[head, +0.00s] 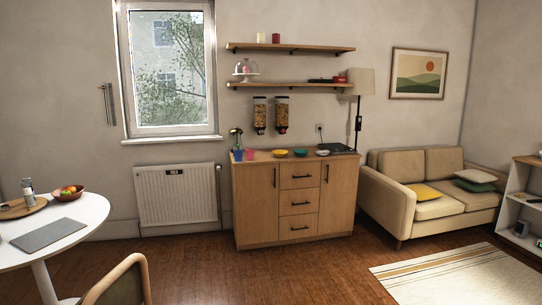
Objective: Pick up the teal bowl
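The teal bowl (300,153) sits on top of the wooden cabinet (278,200) against the far wall. A yellow bowl (280,153) is to its left and a pale grey or white bowl (323,153) is to its right. The bowls are small in the head view, and the teal one appears upright. Neither of my grippers shows in the head view.
A round white table (85,222) and a chair (120,282) stand at the near left. A beige sofa (430,190) and a striped rug (455,275) are at the right. The wooden floor (260,275) before the cabinet is clear. Cups (249,154) stand left of the bowls.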

